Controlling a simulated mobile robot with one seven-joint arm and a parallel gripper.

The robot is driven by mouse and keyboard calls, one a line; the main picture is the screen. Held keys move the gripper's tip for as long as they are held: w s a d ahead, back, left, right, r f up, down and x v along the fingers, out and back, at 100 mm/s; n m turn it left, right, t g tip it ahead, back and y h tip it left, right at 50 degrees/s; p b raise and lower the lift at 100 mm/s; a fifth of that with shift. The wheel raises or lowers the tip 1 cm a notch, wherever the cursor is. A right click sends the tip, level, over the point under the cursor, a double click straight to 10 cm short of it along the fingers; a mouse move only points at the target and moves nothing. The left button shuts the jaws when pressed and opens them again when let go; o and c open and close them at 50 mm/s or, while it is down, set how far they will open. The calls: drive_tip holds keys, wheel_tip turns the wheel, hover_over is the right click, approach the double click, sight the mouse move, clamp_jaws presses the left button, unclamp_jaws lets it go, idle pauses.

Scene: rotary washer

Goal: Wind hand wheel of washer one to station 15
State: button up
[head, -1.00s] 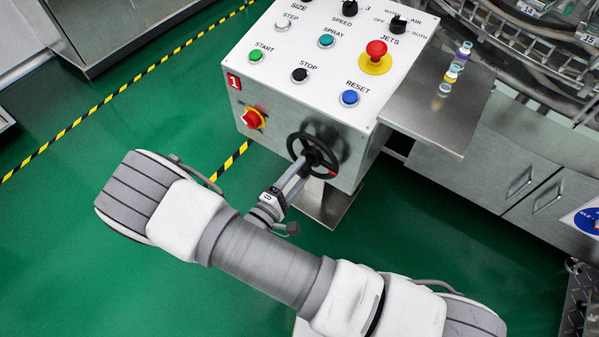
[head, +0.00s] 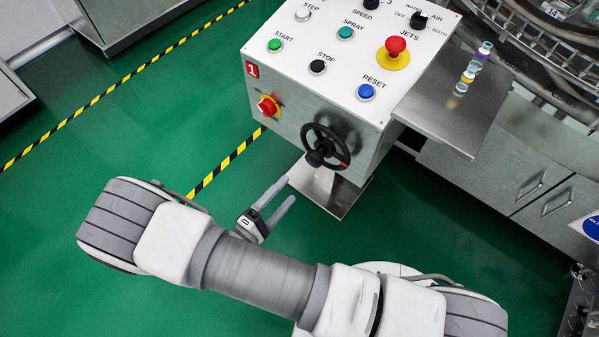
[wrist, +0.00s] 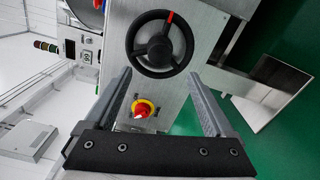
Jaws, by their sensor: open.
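The black hand wheel (head: 325,147) is on the front of the control box marked with a red 1 (head: 253,70). It has a dark hub and a red mark on its rim, at the lower right in the head view. The wheel also shows in the wrist view (wrist: 160,44), with the red mark at the top. My gripper (head: 285,189) is open and empty, below and left of the wheel and apart from it. In the wrist view the wheel is beyond my fingertips (wrist: 160,80). A station number 14 (head: 552,11) shows on the washer ring at the top right.
A red rotary switch on yellow (head: 268,106) sits left of the wheel. Buttons and a red emergency stop (head: 396,47) are on the panel top. A steel shelf (head: 440,112) with small vials (head: 468,76) juts out at right. Green floor is clear at left.

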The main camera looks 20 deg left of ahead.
drive_tip(key=v, duration=0.6)
idle(0.4)
drive_tip(key=w+d+r+m+g+h, duration=0.2)
drive_tip(key=w+d+r+m+g, duration=0.3)
drive_tip(key=r, duration=0.3)
drive_tip(key=w+d+r+m+g+h, duration=0.2)
drive_tip(key=w+d+r+m+g, duration=0.15)
drive_tip(key=d+r+g, duration=0.35)
drive_tip(key=s+d+r+m+y, duration=0.2)
drive_tip(key=d+r+m+y, duration=0.25)
drive_tip(key=d+r, duration=0.5)
drive_tip(key=s+d+r+m+y, duration=0.3)
drive_tip(key=d+r+y, duration=0.3)
drive_tip(key=d+r, duration=0.4)
wheel_tip(320, 180, up, 22)
drive_tip(key=a+t+p, duration=0.1)
drive_tip(key=p, duration=2)
drive_tip(key=shift+p, duration=0.3)
